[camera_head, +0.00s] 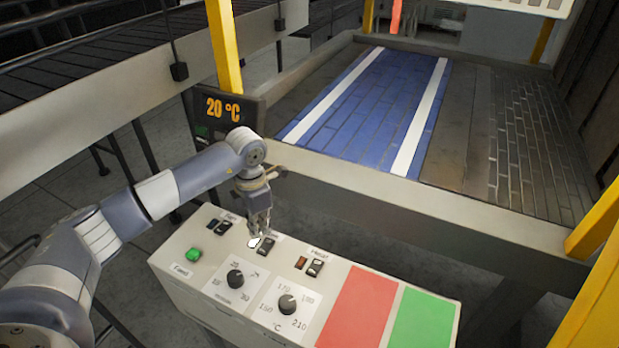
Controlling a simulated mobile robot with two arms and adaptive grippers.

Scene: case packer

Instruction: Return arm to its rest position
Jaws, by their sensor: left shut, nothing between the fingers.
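My left arm comes in from the left and reaches over the control panel (330,290). My left gripper (258,232) points down just above the panel's upper row of switches, close to a white lit spot and a black rocker switch (265,250). The gripper is shut and empty. I cannot tell whether its fingertips touch the panel. My right gripper is not in view.
The panel also has a green button (194,255), two knobs (287,303), a red area (357,307) and a green area (424,320). Behind stands a conveyor with a blue belt (365,105), yellow posts (224,45) and a "20 °C" display (222,109).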

